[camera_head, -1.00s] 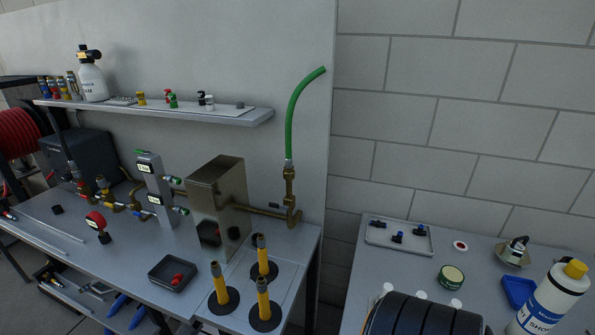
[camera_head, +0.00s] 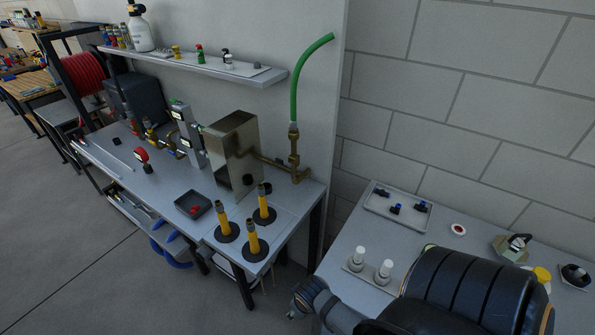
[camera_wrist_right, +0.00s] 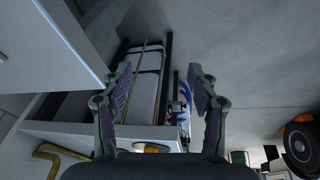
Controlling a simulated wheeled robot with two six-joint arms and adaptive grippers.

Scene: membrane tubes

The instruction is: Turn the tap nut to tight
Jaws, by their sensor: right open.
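A brass pipe fitting (camera_head: 294,152) stands upright at the right end of the grey bench, joined to a horizontal brass pipe (camera_head: 272,163). A curved green hose (camera_head: 296,80) rises from its top. Which part is the tap nut, and how tight it is, is too small to tell. My right gripper, in the right wrist view (camera_wrist_right: 160,82), has its two fingers apart and nothing between them. In the head view my dark right arm comes in from the lower right, its end low in front of the benches, well apart from the fitting. My left gripper is not in view.
A metal box (camera_head: 232,147) stands left of the fitting. Three yellow posts on black discs, one of them nearest (camera_head: 252,238), stand at the bench front. A black tray (camera_head: 193,207) lies left of them. The right table carries a tray (camera_head: 376,205) of small fittings and white-capped bottles (camera_head: 358,258).

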